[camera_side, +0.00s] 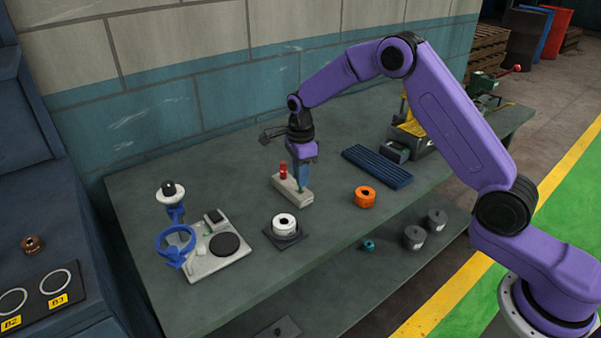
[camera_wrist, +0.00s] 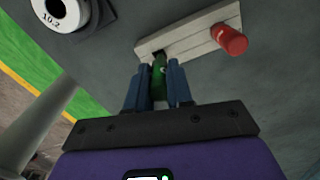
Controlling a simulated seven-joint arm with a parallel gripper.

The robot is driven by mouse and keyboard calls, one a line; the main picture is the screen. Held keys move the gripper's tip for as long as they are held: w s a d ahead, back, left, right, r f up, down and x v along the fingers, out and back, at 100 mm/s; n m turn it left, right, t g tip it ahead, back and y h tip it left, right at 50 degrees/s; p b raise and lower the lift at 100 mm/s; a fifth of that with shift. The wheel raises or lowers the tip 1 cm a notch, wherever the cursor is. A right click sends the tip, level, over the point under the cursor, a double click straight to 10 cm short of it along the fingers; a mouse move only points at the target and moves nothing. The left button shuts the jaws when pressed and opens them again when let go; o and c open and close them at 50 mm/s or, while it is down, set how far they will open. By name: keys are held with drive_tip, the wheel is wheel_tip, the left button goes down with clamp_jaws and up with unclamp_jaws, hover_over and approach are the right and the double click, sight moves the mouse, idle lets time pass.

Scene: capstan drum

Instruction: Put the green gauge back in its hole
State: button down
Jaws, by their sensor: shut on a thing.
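The green gauge (camera_wrist: 159,76) is between the two blue fingers of my gripper (camera_wrist: 158,88), which is shut on it. The pale gauge block (camera_wrist: 193,32) lies just beyond the fingertips, and it also shows on the bench in the side view (camera_side: 291,195). A dark hole shows in the block by the green gauge's tip; I cannot tell whether the tip is in it or just above it. The red gauge (camera_wrist: 231,40) stands in the block's other end, also seen in the side view (camera_side: 283,171). In the side view my gripper (camera_side: 301,186) points down at the block's right end.
A white ring (camera_side: 284,224) marked 10.2 sits on a dark pad left of the block. An orange ring (camera_side: 365,196) and a blue ribbed mat (camera_side: 377,167) lie to the right. A fixture plate (camera_side: 205,265) with a black disc stands at left. Bare bench lies between.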

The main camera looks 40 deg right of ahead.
drive_tip(key=shift+f, duration=1.35)
idle(2.1)
drive_tip(key=c, duration=0.9)
unclamp_jaws()
drive_tip(key=shift+r, duration=0.15)
wheel_tip(320, 180, up, 17)
drive_tip(key=shift+r, duration=0.1)
